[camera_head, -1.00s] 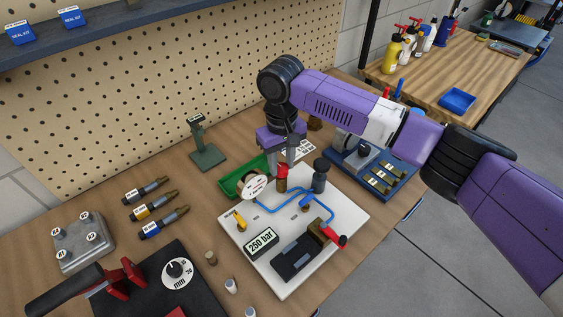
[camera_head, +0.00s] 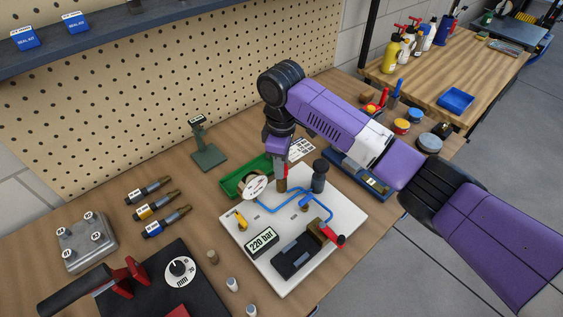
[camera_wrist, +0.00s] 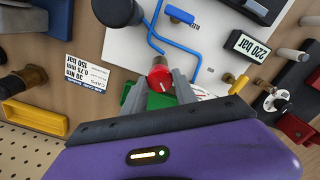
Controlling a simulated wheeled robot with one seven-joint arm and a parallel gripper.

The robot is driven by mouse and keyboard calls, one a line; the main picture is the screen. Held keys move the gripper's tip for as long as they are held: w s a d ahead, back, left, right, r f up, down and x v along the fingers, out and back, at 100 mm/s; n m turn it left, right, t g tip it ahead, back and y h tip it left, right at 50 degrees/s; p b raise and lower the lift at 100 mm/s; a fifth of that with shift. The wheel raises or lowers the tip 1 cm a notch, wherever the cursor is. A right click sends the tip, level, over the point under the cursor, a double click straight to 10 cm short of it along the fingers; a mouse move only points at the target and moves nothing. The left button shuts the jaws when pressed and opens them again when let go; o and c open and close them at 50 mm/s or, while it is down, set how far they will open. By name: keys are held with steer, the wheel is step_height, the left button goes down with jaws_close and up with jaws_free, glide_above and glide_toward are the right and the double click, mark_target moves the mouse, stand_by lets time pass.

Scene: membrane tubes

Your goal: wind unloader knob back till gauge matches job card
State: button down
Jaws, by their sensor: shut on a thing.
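The red unloader knob (camera_wrist: 159,75) is between the fingertips of my gripper (camera_wrist: 160,92) in the wrist view, and the gripper is shut on it. In the head view my gripper (camera_head: 281,172) points down over the brass unloader body (camera_head: 281,186) at the back of the white board (camera_head: 335,190). The gauge display (camera_head: 262,243) reads 220 bar, and it shows the same in the wrist view (camera_wrist: 250,46). The job card (camera_wrist: 87,74) lies on the bench in the wrist view and reads 150 bar, upside down. In the head view the card (camera_head: 301,149) is too small to read.
A round white dial (camera_head: 255,187) and a dark cylinder (camera_head: 319,176) stand close to the knob. A green tray (camera_head: 232,184) lies behind the board. A green stand (camera_head: 208,155) and several nozzle lances sit to the left.

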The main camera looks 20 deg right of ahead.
steer(key=n, duration=0.4)
steer(key=shift+n, duration=0.3)
steer(key=n, duration=1)
steer(key=shift+b, duration=0.4)
steer(key=n+b, duration=0.1)
steer(key=n, duration=0.3)
steer(key=shift+n, duration=0.3)
steer(key=c, duration=1.3)
jaws_free()
steer(key=shift+o, duration=0.2)
steer(key=shift+r, duration=0.1)
